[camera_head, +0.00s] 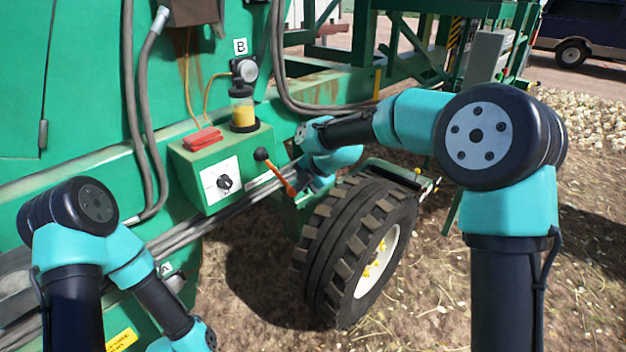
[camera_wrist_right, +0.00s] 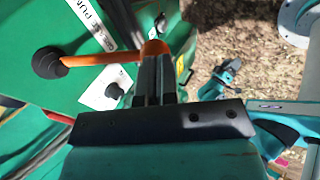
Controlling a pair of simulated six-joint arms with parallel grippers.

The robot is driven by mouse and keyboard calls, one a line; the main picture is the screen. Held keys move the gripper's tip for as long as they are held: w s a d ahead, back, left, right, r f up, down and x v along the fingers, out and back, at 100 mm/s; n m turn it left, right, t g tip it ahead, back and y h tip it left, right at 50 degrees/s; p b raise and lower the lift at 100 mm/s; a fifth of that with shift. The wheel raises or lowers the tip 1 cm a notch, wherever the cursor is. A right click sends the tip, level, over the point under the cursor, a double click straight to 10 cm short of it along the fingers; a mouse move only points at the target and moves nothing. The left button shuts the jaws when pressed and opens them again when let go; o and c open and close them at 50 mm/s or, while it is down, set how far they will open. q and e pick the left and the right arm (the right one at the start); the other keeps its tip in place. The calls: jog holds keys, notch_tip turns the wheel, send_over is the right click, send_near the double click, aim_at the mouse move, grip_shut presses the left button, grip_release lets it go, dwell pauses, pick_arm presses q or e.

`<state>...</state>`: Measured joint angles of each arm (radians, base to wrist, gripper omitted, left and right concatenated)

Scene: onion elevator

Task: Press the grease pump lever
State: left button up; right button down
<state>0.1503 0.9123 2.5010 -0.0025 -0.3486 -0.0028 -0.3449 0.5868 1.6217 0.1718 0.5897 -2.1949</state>
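The grease pump lever (camera_head: 276,172) is an orange bar with a black ball at its upper left end, on the front of the green pump box (camera_head: 213,160). In the right wrist view the lever (camera_wrist_right: 100,59) runs from the black ball to a rounded orange end. My right gripper (camera_head: 301,185) is at the lever's lower right end, partly hidden by its own wrist. In the wrist view the right gripper's fingers (camera_wrist_right: 156,66) are together and overlap the orange end. Contact cannot be told. My left arm is at lower left, and its gripper is out of view.
A clear jar of yellow grease (camera_head: 243,112) and a red block (camera_head: 203,138) sit on the pump box. A white panel with a black knob (camera_head: 224,182) is left of the lever. A large tyre (camera_head: 345,245) stands below. Grey hoses (camera_head: 135,110) hang left.

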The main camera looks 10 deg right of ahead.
jog(key=shift+a+f, duration=0.15)
jog(key=shift+f, duration=0.3)
jog(key=shift+s+f, duration=0.1)
jog(key=v, duration=1.4)
jog(key=shift+s+d, duration=0.35)
jog(key=shift+d, duration=0.15)
dwell(0.9)
jog(key=w+a+r+g+h, duration=0.1)
jog(key=w+a+r, duration=0.1)
jog(key=r, duration=0.3)
jog(key=w+a+r+g+h, duration=0.2)
jog(key=r, duration=0.4)
jog(key=shift+w+r, duration=0.2)
